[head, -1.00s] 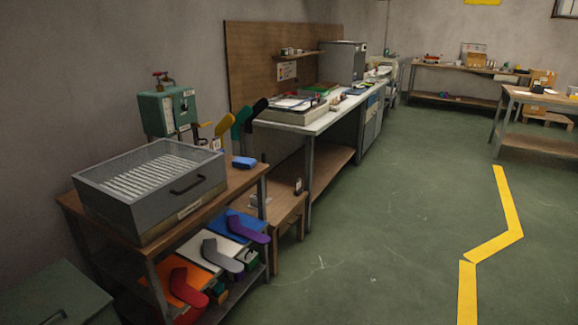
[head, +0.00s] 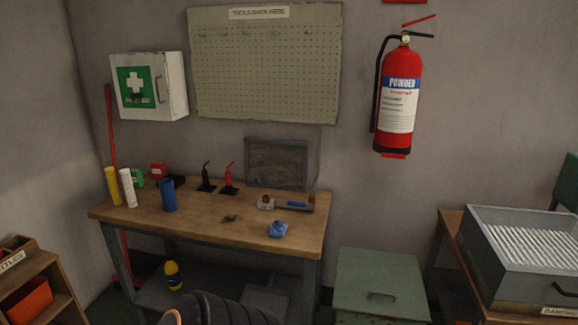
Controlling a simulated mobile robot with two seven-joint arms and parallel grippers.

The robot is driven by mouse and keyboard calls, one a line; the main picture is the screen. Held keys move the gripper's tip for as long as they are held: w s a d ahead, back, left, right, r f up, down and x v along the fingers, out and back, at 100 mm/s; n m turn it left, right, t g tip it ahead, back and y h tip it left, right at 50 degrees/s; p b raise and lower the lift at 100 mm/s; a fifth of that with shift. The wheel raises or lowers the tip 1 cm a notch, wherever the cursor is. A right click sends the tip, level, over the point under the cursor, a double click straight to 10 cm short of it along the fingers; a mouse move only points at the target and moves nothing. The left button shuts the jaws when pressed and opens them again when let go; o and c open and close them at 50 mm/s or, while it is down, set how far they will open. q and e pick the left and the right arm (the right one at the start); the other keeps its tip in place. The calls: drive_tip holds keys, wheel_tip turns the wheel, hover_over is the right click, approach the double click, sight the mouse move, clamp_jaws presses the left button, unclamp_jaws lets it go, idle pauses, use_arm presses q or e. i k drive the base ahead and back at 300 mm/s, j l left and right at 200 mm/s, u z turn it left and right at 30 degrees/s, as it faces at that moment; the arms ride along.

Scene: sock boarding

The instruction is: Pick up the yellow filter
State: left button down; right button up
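A yellow cylinder (head: 113,186), which looks like the yellow filter, stands upright near the left end of the wooden workbench (head: 250,230) in the head view. A white cylinder (head: 129,188) stands close beside it on the right. A blue cylinder (head: 168,195) stands further right. Neither of my grippers is in view.
A green cabinet (head: 385,285) stands right of the bench. A shelf (head: 35,275) is at the lower left.

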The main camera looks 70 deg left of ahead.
sight(116, 194)
drive_tip(key=u, duration=3.5)
drive_tip(key=i+u, duration=0.15)
drive_tip(key=i, duration=0.4)
drive_tip(key=i+l+u, duration=0.15)
drive_tip(key=i, duration=0.4)
drive_tip(key=i+l+u, duration=0.2)
drive_tip(key=i, duration=0.3)
drive_tip(key=i+j, duration=0.05)
